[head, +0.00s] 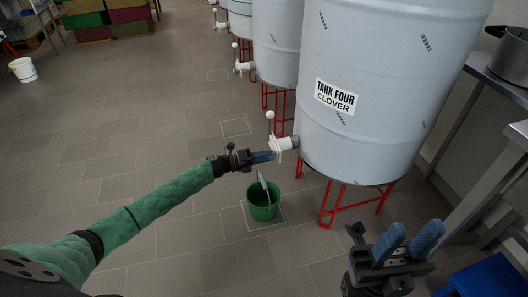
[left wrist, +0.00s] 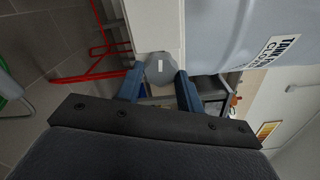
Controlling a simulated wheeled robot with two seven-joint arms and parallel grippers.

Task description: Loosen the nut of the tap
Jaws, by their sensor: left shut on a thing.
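The tap (head: 284,144) is a white fitting low on the side of the tank marked "TANK FOUR CLOVER" (head: 365,60). Its lever stands up and ends in a white ball (head: 270,115). The nut (left wrist: 160,69) shows as a grey, many-sided face with a pale mark, in the left wrist view. My left gripper (head: 271,156) reaches the tap from the left. Its blue fingers (left wrist: 160,85) lie on either side of the nut and are shut on it. In the head view the fingers hide the nut. My right gripper (head: 409,241) is open and empty at lower right.
A green bucket (head: 262,212) with a grey handle stands on the floor below the tap. Red stand legs (head: 330,210) hold up the tank. More tanks with taps stand behind. A metal table with a pot (head: 513,58) is at right.

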